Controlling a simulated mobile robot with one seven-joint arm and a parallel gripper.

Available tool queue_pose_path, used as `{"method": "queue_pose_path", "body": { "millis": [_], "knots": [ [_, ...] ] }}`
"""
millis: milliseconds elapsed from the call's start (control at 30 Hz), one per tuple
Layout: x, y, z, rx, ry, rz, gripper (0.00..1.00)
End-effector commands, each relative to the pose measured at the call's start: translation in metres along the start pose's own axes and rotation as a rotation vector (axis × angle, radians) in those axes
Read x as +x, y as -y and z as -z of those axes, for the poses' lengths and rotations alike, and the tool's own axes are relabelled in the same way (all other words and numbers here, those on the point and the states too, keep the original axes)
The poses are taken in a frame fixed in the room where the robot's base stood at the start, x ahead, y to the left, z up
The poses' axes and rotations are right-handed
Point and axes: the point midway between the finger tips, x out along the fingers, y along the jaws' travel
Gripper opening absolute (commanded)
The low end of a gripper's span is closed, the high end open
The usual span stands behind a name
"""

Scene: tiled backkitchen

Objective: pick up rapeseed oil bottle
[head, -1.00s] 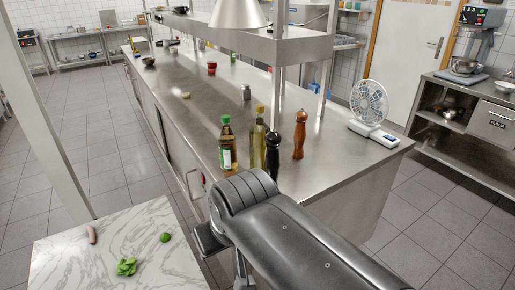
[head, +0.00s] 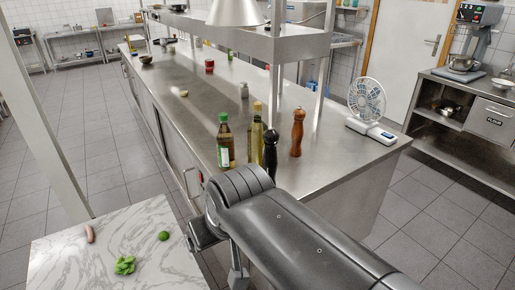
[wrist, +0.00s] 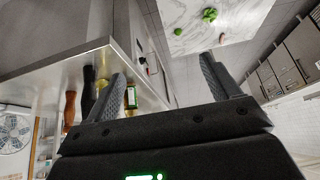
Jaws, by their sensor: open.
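Two oil bottles stand upright on the steel counter (head: 330,165): a brown-green one with a green and white label (head: 225,142) and a taller clear one with yellow oil (head: 256,135). I cannot read which is rapeseed. In the wrist view the labelled bottle (wrist: 131,98) shows beyond the left finger, and the yellow bottle (wrist: 102,86) is partly hidden. My gripper (wrist: 163,66) is open and empty, its fingers wide apart, touching neither bottle. In the head view my arm covers most of it, low in front of the counter.
A black mill (head: 270,155) and a brown mill (head: 297,133) stand close right of the bottles. A fan (head: 367,100) is farther right. A steel shelf (head: 265,42) overhangs the counter. A marble table (head: 70,255) with a lime (head: 163,236) is front left.

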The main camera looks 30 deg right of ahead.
Motion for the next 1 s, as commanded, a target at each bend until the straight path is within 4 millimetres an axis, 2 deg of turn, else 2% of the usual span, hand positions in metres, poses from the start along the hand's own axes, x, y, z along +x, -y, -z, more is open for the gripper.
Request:
{"method": "queue_pose_path", "body": {
  "millis": [167, 233, 367, 467, 600, 700, 867, 1000],
  "knots": [
    [0.027, 0.008, 0.054, 0.061, -0.109, 0.072, 0.82],
    [0.041, 0.008, 0.082, 0.103, -0.174, 0.095, 0.82],
    [0.068, 0.001, 0.131, 0.189, -0.293, 0.107, 0.82],
    [0.090, -0.011, 0.164, 0.261, -0.383, 0.087, 0.82],
    [0.121, -0.038, 0.202, 0.360, -0.504, 0.017, 0.82],
    [0.144, -0.063, 0.222, 0.426, -0.585, -0.063, 0.82],
    [0.178, -0.108, 0.240, 0.509, -0.705, -0.238, 0.82],
    [0.202, -0.149, 0.242, 0.554, -0.796, -0.432, 0.82]
  ]
}}
